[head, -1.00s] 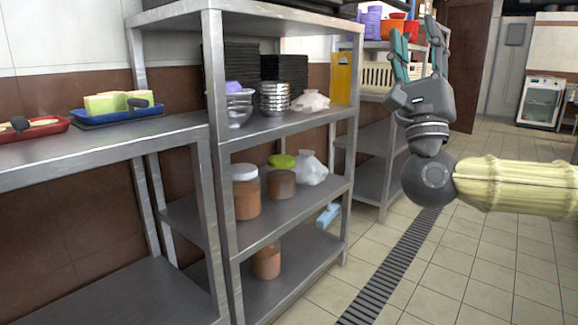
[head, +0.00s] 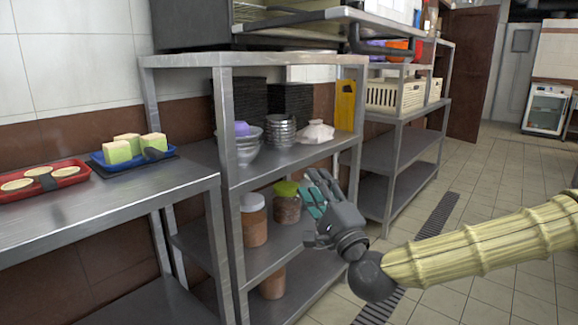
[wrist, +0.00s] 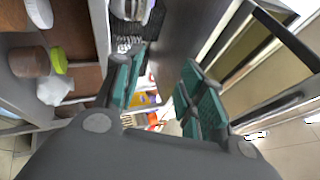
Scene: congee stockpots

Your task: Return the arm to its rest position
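My gripper (head: 316,203) is in front of the metal shelf unit (head: 302,149), near its middle level in the head view. It points up and to the left. In the wrist view its two teal-padded fingers (wrist: 158,88) stand apart with nothing between them. My arm reaches in from the right edge of the head view.
A brown jar with a green lid (head: 287,203) and a white-lidded jar (head: 253,220) stand just left of my gripper. Metal bowls (head: 281,132) and a white bag (head: 315,134) sit above. Trays (head: 50,179) lie on the left table. The tiled floor at right is clear.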

